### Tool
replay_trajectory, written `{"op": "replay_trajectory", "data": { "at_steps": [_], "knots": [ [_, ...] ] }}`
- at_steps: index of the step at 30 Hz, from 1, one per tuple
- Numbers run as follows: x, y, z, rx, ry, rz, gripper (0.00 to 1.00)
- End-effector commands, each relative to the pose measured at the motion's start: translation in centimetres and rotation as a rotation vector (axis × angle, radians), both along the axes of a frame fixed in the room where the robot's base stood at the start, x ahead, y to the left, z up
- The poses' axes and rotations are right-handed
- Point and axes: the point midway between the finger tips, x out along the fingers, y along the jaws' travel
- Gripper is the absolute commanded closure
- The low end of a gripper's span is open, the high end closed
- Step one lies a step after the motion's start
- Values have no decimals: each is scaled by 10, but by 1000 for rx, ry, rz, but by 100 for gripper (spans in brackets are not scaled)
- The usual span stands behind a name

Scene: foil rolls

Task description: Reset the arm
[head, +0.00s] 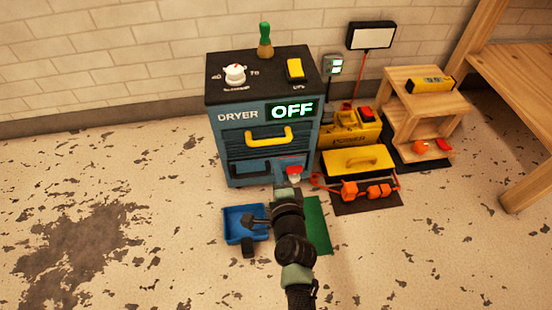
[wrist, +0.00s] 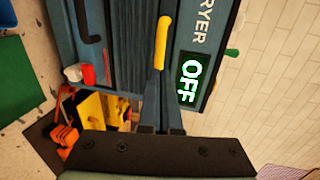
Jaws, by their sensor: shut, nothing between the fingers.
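My gripper (wrist: 158,75) is shut and empty in the wrist view, its dark fingers together. The tips line up with the end of the yellow handle (wrist: 163,40) on the dryer front, but I cannot tell whether they touch it. In the head view my arm (head: 290,225) rises from the bottom edge to the front of the blue-grey dryer (head: 228,150); the fingers are hard to make out there. The dryer's lit sign reads OFF (head: 292,110). Its yellow handle (head: 268,138) shows below the sign.
A blue tray (head: 233,211) and green mat (head: 318,225) lie on the floor by my arm. A red and white item (head: 293,172) is at the dryer's lower front. Right are a yellow power unit (head: 350,130), orange tools (head: 365,189) and wooden steps (head: 412,85). The left floor is clear.

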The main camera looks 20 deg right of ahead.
Motion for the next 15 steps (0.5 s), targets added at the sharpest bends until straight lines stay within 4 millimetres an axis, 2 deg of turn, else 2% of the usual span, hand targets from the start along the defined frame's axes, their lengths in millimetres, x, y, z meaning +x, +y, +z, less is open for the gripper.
{"op": "replay_trajectory", "data": {
  "at_steps": [1, 6, 10, 15],
  "knots": [
    [-12, 4, 5, 0, 4, 2, 100],
    [-42, 12, 11, -1, 2, 0, 100],
    [-58, 17, 13, 1, 2, 1, 100],
    [-69, 19, 16, 0, -1, 0, 100]
  ]
}}
